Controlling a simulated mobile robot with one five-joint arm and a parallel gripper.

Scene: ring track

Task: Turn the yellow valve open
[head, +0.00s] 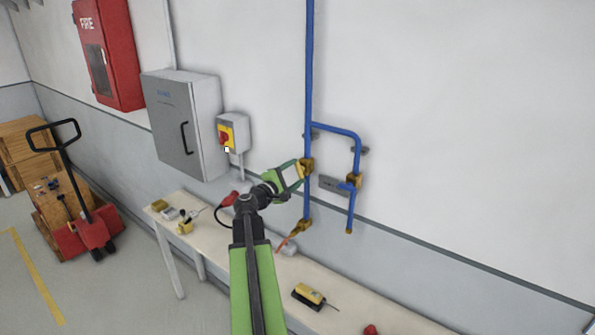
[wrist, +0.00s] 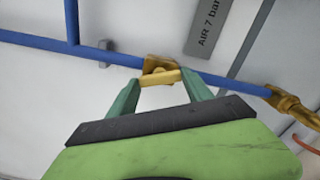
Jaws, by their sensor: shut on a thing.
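The yellow valve (head: 307,165) sits on the straight blue pipe on the wall, just below where the branch leaves it. In the wrist view its yellow body (wrist: 153,62) is on the blue pipe, with a short yellow handle (wrist: 160,77) in front. My gripper (head: 300,170) reaches the valve from the left in the head view. In the wrist view my gripper (wrist: 162,79) has one green finger at each end of the handle and is shut on it. The handle lies roughly along the pipe there, slightly tilted against it. The fingers partly hide the valve in the head view.
A second yellow fitting (head: 353,181) is on the blue branch pipe (head: 345,131), close right. A grey sign (wrist: 208,27) reads "AIR 7 bar". A brass fitting (head: 299,226) hangs below. A bench (head: 265,249) with small tools runs underneath. A grey cabinet (head: 180,120) stands left.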

